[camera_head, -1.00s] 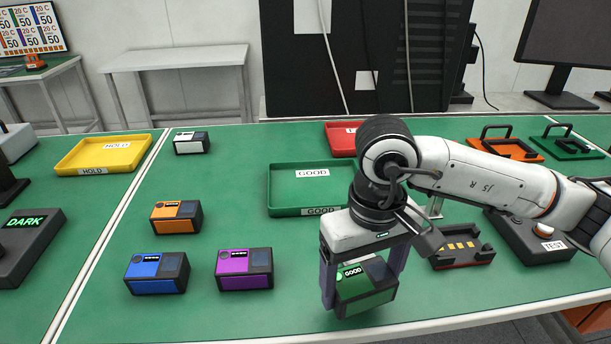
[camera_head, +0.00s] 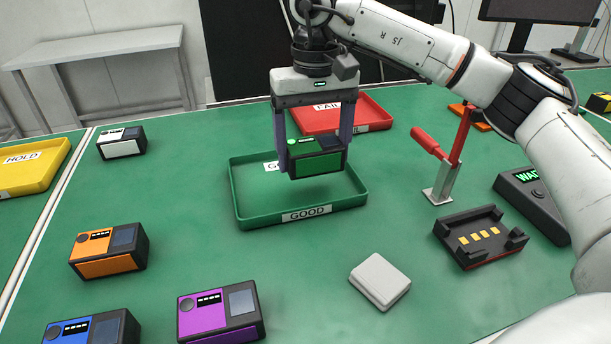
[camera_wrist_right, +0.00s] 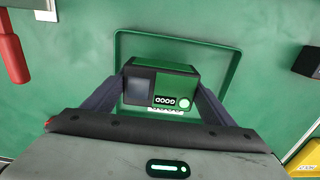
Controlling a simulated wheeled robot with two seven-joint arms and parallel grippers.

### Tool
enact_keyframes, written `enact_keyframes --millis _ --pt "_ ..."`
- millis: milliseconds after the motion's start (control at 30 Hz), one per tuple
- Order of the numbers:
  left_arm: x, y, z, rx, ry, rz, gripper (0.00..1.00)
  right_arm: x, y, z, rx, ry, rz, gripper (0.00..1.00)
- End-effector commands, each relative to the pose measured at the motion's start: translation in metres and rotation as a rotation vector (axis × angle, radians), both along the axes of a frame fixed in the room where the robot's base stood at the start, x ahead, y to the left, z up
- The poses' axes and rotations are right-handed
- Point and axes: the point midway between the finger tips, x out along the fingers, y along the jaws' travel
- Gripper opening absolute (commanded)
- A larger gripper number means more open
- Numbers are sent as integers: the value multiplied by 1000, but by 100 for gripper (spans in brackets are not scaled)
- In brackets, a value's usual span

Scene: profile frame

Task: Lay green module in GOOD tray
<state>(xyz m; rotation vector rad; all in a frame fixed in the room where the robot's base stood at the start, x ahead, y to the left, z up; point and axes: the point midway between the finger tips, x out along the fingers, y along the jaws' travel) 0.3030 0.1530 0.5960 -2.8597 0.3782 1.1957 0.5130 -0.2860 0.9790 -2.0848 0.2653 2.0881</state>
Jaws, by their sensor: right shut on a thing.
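The green module (camera_head: 317,158) is a green and black box with a small dark screen. My right gripper (camera_head: 316,160) is shut on it, one finger on each side, and holds it over the green GOOD tray (camera_head: 306,214). The module appears above the tray floor; the exact height is hard to tell. In the right wrist view the module (camera_wrist_right: 160,88) is between the fingers, with the GOOD tray's rim (camera_wrist_right: 180,37) around it. The tray shows nothing else inside. My left gripper is not in view.
A red FAIL tray (camera_head: 375,112) stands behind the GOOD tray. A white module (camera_head: 121,143), orange module (camera_head: 108,250), purple module (camera_head: 220,312) and blue module (camera_head: 92,328) are to the left. A test fixture (camera_head: 480,236) with a red lever (camera_head: 460,140) and a grey block (camera_head: 380,281) are to the right.

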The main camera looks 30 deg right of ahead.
Motion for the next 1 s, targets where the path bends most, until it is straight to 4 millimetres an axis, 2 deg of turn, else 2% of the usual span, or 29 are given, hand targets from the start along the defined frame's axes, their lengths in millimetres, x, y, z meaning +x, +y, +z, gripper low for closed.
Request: enact_keyframes --millis 33,267,433,833,867,933,1000 --pt "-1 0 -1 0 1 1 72 -1 0 -8 0 1 0 50" --pt "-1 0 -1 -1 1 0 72 0 0 -27 -1 0 -1 50" --pt "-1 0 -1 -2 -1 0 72 -1 0 -50 0 0 0 50" --pt "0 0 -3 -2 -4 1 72 0 0 -58 0 -2 0 50" --pt "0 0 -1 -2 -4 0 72 0 0 -57 0 -2 0 83" --pt "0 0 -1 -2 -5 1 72 0 0 -57 -1 -2 0 95" --pt "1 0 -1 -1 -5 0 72 0 0 -57 -1 -2 0 97"
